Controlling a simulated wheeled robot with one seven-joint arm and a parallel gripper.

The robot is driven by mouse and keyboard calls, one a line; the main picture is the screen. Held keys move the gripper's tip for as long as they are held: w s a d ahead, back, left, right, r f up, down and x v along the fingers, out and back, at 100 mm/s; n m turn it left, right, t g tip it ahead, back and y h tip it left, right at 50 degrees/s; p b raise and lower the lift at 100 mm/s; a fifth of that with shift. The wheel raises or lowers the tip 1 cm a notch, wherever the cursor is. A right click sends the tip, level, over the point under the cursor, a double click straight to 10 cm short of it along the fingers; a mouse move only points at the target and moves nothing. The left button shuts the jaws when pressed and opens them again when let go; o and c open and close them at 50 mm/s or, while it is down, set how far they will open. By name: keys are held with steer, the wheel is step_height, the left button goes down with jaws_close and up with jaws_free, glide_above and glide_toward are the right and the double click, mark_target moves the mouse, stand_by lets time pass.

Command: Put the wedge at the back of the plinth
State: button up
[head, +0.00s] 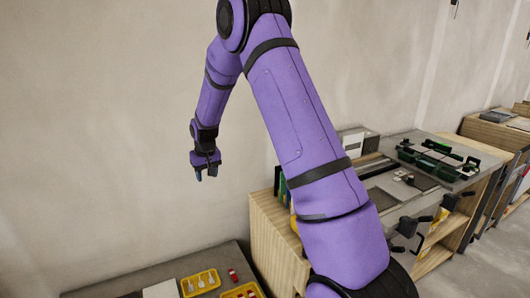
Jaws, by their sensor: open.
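My gripper (206,174) hangs in the air in front of the bare wall, pointing down, left of the wooden cabinet. It is open, with nothing visible between its small dark fingertips. It is apart from every surface. I cannot pick out the wedge or the plinth with certainty. Small pieces lie on the bench at right and in yellow trays at the bottom, but they are too small to tell apart. My purple arm hides part of the bench and cabinet.
A yellow tray (201,283) with small pieces stands on a low dark surface (225,261) at the bottom left. A wooden cabinet (271,240) stands beside it. The grey workbench (440,148) at right carries green-and-black fixtures (434,164). Another wooden unit (490,128) stands farther right.

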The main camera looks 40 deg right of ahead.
steer(key=s+a+r+n+t, duration=0.1)
steer(key=s+a+r, duration=0.2)
steer(key=s+r, duration=0.7)
steer(key=s+a+r+t, duration=0.1)
steer(key=s+a+r, duration=0.3)
steer(key=s+r, duration=0.6)
steer(key=s+a+r, duration=0.1)
steer(key=s+r, duration=0.1)
steer(key=s, duration=0.9)
steer(key=s+a+r+n+t, duration=0.1)
steer(key=s+a+r, duration=0.1)
steer(key=s, duration=0.8)
steer(key=shift+v, duration=0.85)
